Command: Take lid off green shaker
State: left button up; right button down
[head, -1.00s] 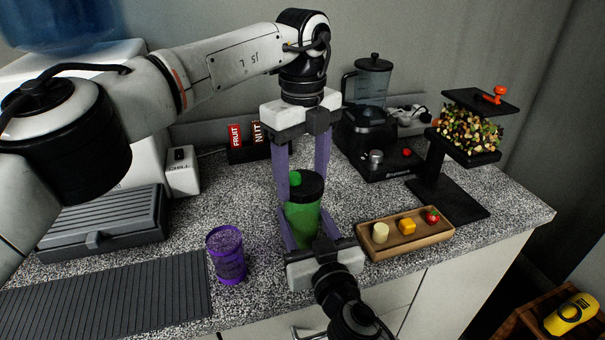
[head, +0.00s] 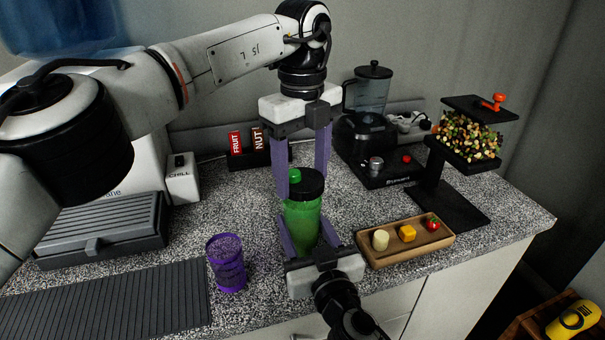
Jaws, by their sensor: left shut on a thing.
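The green shaker (head: 303,222) stands roughly upright near the middle of the counter. Its black lid (head: 308,184) with a green cap (head: 295,175) sits on top, and I see no clear gap beneath it. My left gripper (head: 299,186) comes down from above, its purple fingers shut on the lid from two sides. My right gripper (head: 307,238) reaches in from the front, its fingers along both sides of the green body, seemingly touching it. The shaker's base is partly hidden by the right gripper.
A purple cup (head: 228,264) stands left of the shaker. A wooden tray (head: 384,260) with small food pieces lies to the right. Behind are a blender (head: 372,135), a black stand (head: 455,200) and FRUIT and NUT packs (head: 236,142). A ridged dark mat (head: 105,300) lies front left.

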aim_at(303, 179)
pick_arm(q)
jog(key=shift+r, duration=2)
pick_arm(e)
jog(key=c, duration=0.7)
grip_release()
